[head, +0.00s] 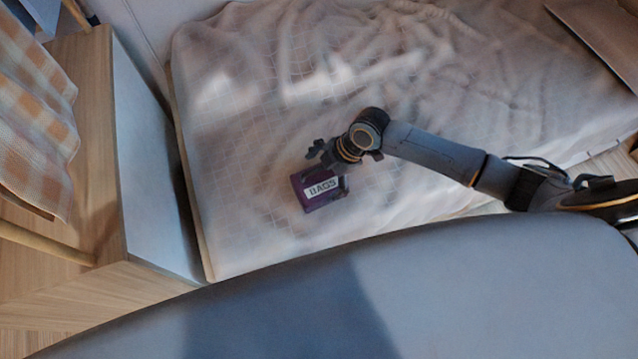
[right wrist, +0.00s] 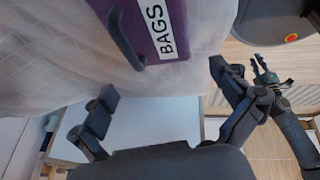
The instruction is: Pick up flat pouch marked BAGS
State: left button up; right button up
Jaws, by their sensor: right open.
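The flat pouch marked BAGS (head: 321,188) is purple with a white label and lies on the pale bed cover. My right gripper (head: 329,167) is open over the pouch's upper right side in the head view. In the right wrist view its fingers (right wrist: 165,82) are spread and nothing is between them; the pouch shows beyond. My left gripper is out of the head view; what looks like it (right wrist: 268,82) shows small at the right of the wrist view.
The bed's wrinkled cover (head: 255,130) is clear around the pouch. A wooden cabinet with a pale side (head: 150,170) stands left of the bed. A checked cloth (head: 35,120) hangs at the far left. A flat dark panel (head: 600,35) is at the upper right.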

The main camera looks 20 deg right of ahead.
aim_at(312, 187)
jog(key=x, duration=0.2)
jog(key=d+x, duration=0.1)
jog(key=x, duration=0.2)
jog(key=shift+w+a+f, duration=0.1)
jog(key=shift+w+f, duration=0.05)
jog(key=shift+f, duration=0.3)
jog(key=c, duration=1.1)
